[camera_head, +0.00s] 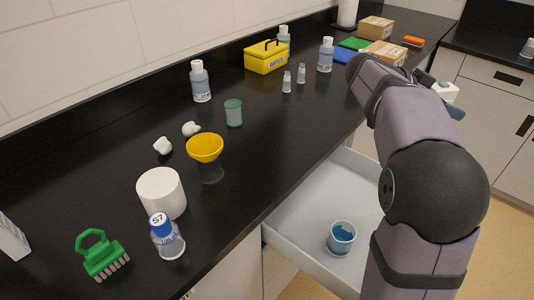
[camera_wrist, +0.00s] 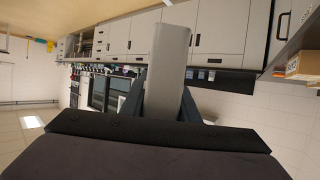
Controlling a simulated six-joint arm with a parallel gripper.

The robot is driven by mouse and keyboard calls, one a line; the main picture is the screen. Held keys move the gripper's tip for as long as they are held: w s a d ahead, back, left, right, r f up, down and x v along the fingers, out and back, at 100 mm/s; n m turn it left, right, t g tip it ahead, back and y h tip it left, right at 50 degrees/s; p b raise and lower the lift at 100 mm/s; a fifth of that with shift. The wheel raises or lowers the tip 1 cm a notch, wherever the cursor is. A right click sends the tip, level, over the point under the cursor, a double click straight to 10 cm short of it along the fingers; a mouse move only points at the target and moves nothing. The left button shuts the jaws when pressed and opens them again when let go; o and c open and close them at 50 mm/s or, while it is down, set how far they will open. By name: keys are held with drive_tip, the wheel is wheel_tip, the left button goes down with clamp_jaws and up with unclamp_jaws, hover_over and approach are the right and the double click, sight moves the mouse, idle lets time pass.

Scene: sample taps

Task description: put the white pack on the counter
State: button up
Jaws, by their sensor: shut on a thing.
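My gripper (camera_wrist: 162,96) is shut on the white pack (camera_wrist: 168,65), which looks like a pale grey-white block between the two dark fingers in the wrist view. In the head view a small part of the white pack (camera_head: 446,91) shows beyond my arm at the right, off the front side of the counter. Most of my gripper is hidden there by my arm. The black counter (camera_head: 300,135) runs from the lower left to the upper right.
An open drawer (camera_head: 290,238) below the counter holds a blue-filled cup (camera_head: 341,238). On the counter stand a yellow funnel (camera_head: 205,149), a white cylinder (camera_head: 161,192), a capped bottle (camera_head: 167,237), a green brush (camera_head: 101,256) and cardboard boxes (camera_head: 376,28). The counter's middle front is clear.

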sight(446, 92)
wheel_tip(446, 92, up, 3)
drive_tip(key=shift+r, duration=0.1)
drive_tip(key=shift+w+a+r, duration=0.1)
drive_tip(key=shift+w+a, duration=0.3)
drive_tip(key=shift+a, duration=0.15)
drive_tip(key=w+a+n+t+y+p, duration=0.1)
drive_tip(key=w+a+n+t+p, duration=0.3)
drive_tip(key=a, duration=1.1)
drive_tip(key=w+a+n+t+y+p, duration=0.25)
drive_tip(key=w+a, duration=0.35)
drive_tip(key=a, duration=1)
drive_tip(key=s+a+n+t+y+p, duration=0.2)
drive_tip(key=s+a, duration=0.1)
drive_tip(key=a, duration=0.9)
drive_tip(key=s+a+n+t+y+p, duration=0.1)
drive_tip(key=s+a+n+t+p, duration=0.15)
drive_tip(key=a, duration=0.85)
drive_tip(key=s+a+n+t+y+p, duration=0.1)
drive_tip(key=s+a+n+y+p, duration=0.45)
drive_tip(key=s+a, duration=1.75)
drive_tip(key=shift+y, duration=0.7)
wheel_tip(446, 92, down, 5)
drive_tip(key=shift+a+f+b, duration=0.1)
drive_tip(key=shift+f+b, duration=0.05)
drive_tip(key=shift+b, duration=0.5)
